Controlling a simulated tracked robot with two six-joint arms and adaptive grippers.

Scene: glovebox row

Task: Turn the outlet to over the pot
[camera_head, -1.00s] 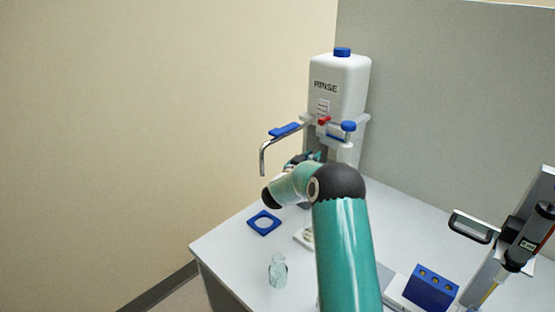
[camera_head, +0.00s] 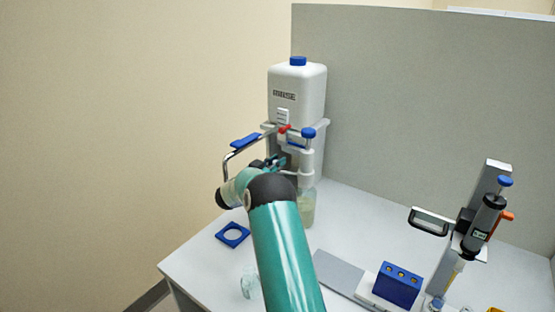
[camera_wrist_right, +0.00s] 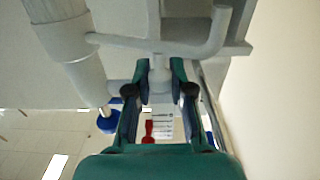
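The rinse dispenser is a white tank (camera_head: 297,90) with a blue cap, standing at the back of the table. Its outlet (camera_head: 229,158) is a bent metal tube with a blue handle pad (camera_head: 245,140), reaching left and turning down at its end. A glass pot with pale contents (camera_head: 307,207) stands below the dispenser, partly behind my arm. My right gripper (camera_head: 272,163) is at the dispenser below the outlet tube, partly hidden by its own wrist. In the right wrist view its fingers (camera_wrist_right: 160,72) are apart, with a pale dispenser part between or behind them; contact is unclear. My left gripper is out of view.
A blue square ring (camera_head: 233,235) and a small clear glass bottle (camera_head: 249,283) are at the table's left. A blue block with holes (camera_head: 397,285) and a stand with a syringe-like dispenser (camera_head: 484,225) are at the right. A grey panel (camera_head: 420,100) closes off the back.

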